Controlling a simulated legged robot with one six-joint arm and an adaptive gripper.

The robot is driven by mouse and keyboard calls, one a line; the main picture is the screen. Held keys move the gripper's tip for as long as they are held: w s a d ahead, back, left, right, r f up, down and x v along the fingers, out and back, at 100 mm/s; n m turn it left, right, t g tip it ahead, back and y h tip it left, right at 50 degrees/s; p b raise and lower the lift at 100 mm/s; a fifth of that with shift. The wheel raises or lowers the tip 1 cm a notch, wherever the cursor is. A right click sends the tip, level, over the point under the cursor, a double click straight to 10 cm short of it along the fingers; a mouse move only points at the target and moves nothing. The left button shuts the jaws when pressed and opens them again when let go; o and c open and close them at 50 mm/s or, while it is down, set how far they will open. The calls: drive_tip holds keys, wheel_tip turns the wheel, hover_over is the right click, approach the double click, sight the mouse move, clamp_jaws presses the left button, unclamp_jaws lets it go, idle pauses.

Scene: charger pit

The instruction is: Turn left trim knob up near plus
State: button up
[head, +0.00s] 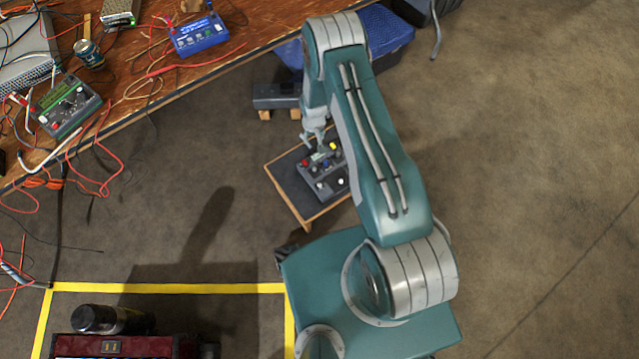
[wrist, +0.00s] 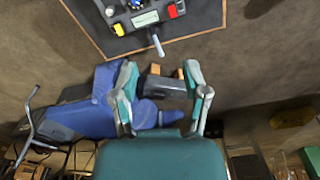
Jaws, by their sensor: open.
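A grey control box (head: 322,178) lies on a low dark-topped stand. It carries red, yellow, blue and white parts; which of them is the left trim knob I cannot tell, and no plus mark is readable. My arm hides the box's right side. In the wrist view my gripper (wrist: 160,74) is open with nothing between its fingers. The box (wrist: 145,17) is cut off at the top, beyond the fingertips, with a display and a pale lever.
The low stand (head: 285,182) has a wooden rim. A dark grey block (head: 272,95) and a blue case (head: 385,38) stand beyond it. A wooden bench (head: 140,85) with cables and instruments is at upper left. Open floor (head: 540,150) lies to the right.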

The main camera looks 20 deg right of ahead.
hover_over(320, 185)
wheel_tip(320, 185, down, 13)
drive_tip(key=shift+g, duration=0.4)
wheel_tip(320, 185, down, 11)
drive_tip(key=shift+w+f, duration=0.1)
drive_tip(key=shift+f, duration=0.05)
drive_tip(key=shift+c, duration=0.3)
clamp_jaws()
